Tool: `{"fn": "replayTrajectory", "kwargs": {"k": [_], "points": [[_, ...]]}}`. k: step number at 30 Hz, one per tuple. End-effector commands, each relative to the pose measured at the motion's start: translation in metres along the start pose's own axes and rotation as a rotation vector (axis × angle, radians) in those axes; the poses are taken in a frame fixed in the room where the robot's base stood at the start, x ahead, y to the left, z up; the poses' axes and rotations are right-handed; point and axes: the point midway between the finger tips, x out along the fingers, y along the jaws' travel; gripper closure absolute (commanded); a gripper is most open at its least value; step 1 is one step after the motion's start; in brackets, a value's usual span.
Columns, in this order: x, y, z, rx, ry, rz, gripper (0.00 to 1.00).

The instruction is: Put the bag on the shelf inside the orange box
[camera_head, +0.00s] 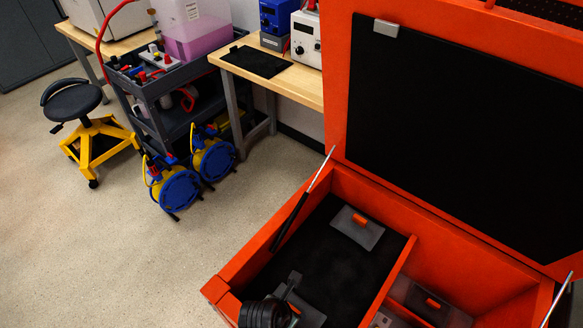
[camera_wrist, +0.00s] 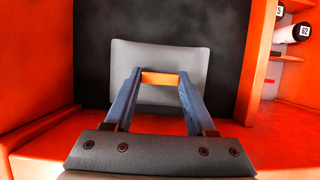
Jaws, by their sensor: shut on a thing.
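The orange box (camera_head: 255,240) stands open at the right of the head view, its lid raised. My gripper (camera_head: 290,284) is inside its left compartment, near the bottom edge of the head view. In the wrist view my gripper's two blue-grey fingers (camera_wrist: 158,95) are shut on the orange handle of a grey, flat bag (camera_wrist: 189,62). The same bag appears to show partly behind my gripper in the head view (camera_head: 310,316). Whether the bag touches the floor I cannot tell.
Another grey piece with an orange tab (camera_head: 370,238) lies farther back on the compartment's black floor. An orange divider (camera_head: 398,268) separates the right compartment, which holds more grey pieces (camera_head: 425,300). Lid struts flank the opening. Open floor lies left.

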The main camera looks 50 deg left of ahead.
Motion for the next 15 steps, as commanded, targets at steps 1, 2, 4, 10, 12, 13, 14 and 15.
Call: {"fn": "replayTrajectory", "kwargs": {"k": [1, 2, 4, 10, 12, 13, 14, 15], "points": [[-0.0004, 0.0004, 0.0018, 0.001, -0.004, 0.001, 1.0], [-0.0006, 0.0004, 0.0018, 0.001, -0.004, 0.001, 1.0], [-0.0008, 0.0004, 0.0019, 0.001, -0.004, 0.001, 1.0], [0.0029, 0.0002, 0.0002, 0.001, -0.003, 0.001, 1.0], [0.0029, -0.0001, -0.0009, 0.001, 0.0, 0.0, 0.35], [0.0029, -0.0002, -0.0008, 0.001, 0.0, 0.0, 0.3], [0.0029, -0.0002, -0.0008, 0.001, 0.0, 0.0, 0.25], [0.0028, -0.0002, -0.0008, 0.001, 0.0, 0.0, 0.17]]}}
